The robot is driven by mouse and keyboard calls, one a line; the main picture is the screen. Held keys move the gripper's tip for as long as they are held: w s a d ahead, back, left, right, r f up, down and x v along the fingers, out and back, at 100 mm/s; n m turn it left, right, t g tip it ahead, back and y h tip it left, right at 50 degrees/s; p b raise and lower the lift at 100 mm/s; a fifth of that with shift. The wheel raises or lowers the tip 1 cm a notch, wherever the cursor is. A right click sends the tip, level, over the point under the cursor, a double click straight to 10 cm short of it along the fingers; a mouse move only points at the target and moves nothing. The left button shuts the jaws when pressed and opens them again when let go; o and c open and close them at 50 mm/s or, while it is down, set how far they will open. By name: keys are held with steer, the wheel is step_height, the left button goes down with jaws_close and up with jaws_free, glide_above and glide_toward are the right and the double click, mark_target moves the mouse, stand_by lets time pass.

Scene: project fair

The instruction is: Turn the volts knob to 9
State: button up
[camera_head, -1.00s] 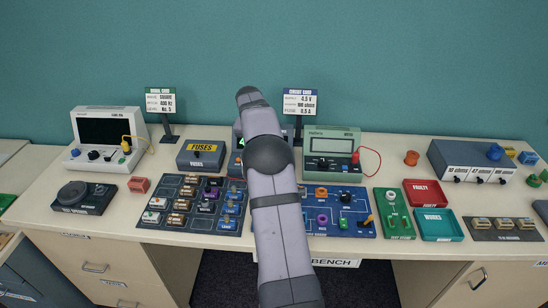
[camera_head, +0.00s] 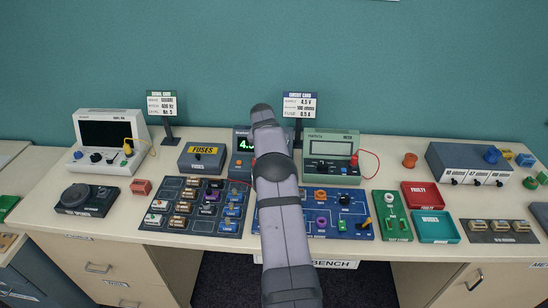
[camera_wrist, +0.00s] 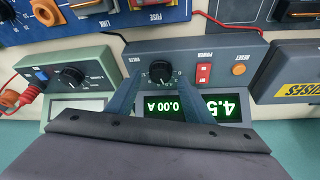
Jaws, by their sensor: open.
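The grey power supply (camera_wrist: 225,50) appears upside down in the wrist view. Its black volts knob (camera_wrist: 160,72) has a pale pointer mark whose exact setting I cannot read. The green display (camera_wrist: 200,106) reads 4.5 and 0.00 A, partly covered by a finger. My gripper (camera_wrist: 158,86) is open, its two blue-grey fingers apart on either side of the knob. I cannot tell whether they touch it. In the head view the supply's display (camera_head: 245,144) shows beside my arm, which hides the knob and my gripper.
The green meter (camera_head: 331,145) stands close on the right of the supply, with a red lead. The fuses box (camera_head: 203,157) is on the left. Fuse tray (camera_head: 168,205) and blue circuit board (camera_head: 363,215) lie in front. A sign (camera_head: 300,104) stands behind.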

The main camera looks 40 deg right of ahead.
steer(key=shift+p+x, duration=0.35)
steer(key=shift+x, duration=0.65)
steer(key=c, duration=1)
steer(key=shift+c, duration=0.2)
steer(key=shift+w+m, duration=0.1)
steer(key=shift+m, duration=0.6)
